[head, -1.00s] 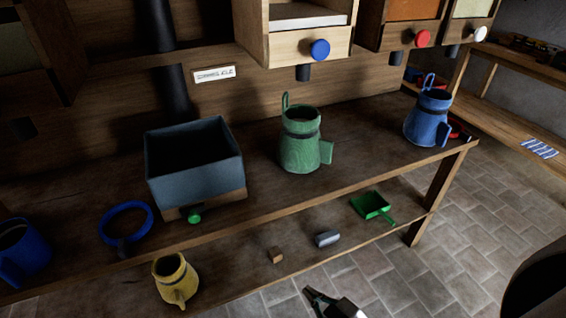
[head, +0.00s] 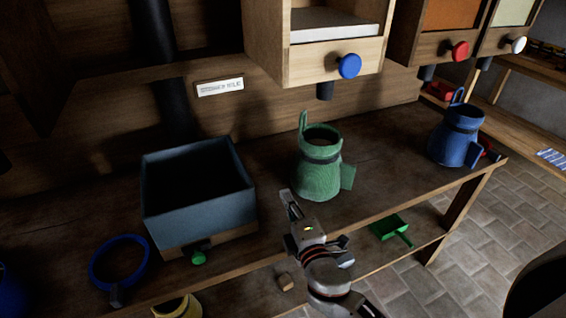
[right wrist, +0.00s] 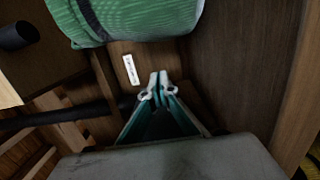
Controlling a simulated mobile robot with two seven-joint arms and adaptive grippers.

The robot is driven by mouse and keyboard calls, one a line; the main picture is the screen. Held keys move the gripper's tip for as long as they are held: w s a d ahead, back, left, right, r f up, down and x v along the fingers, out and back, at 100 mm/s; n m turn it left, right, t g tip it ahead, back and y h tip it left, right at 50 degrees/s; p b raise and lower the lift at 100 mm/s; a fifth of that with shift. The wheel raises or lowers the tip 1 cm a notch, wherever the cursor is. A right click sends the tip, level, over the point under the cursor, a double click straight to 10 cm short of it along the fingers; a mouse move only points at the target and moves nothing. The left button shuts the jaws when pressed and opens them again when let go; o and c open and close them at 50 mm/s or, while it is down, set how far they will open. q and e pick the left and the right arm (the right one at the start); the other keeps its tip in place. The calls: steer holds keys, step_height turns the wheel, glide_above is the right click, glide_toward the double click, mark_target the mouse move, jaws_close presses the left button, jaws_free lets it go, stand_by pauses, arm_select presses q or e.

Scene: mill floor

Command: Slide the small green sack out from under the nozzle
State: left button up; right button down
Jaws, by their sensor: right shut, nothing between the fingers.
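The small green sack (head: 318,172) stands upright and open-topped on the bench, with a loop at its back left and a flap at its right. A dark nozzle (head: 325,91) hangs above it, under the drawer box with the blue knob. My right gripper (head: 286,197) is shut and empty, in front of the sack's lower left side, apart from it as far as I can tell. In the right wrist view the shut fingertips (right wrist: 157,82) are below the green sack (right wrist: 125,18), which fills the top. My left gripper is not in view.
A blue-grey open bin (head: 198,195) with a green knob stands left of the sack. A blue ring (head: 120,262) lies at the front left. A blue sack (head: 456,137) stands at the right. A green scoop (head: 391,228) lies on the lower shelf. Bare bench lies between the green and blue sacks.

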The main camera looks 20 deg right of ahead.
steer(key=shift+w, duration=0.3)
steer(key=shift+w+r, duration=0.1)
steer(key=shift+w, duration=0.15)
steer(key=shift+w+r, duration=0.15)
steer(key=shift+w, duration=0.85)
steer(key=w, duration=0.6)
steer(key=shift+w+p, duration=0.25)
steer(key=shift+p, duration=0.1)
steer(key=d, duration=0.3)
steer(key=shift+s+p, duration=0.4)
steer(key=shift+s+d, duration=0.1)
steer(key=shift+d, duration=0.25)
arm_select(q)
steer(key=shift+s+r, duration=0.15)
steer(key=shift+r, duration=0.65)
arm_select(e)
steer(key=shift+f, duration=0.2)
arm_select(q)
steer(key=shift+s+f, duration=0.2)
arm_select(e)
steer(key=shift+d, duration=0.1)
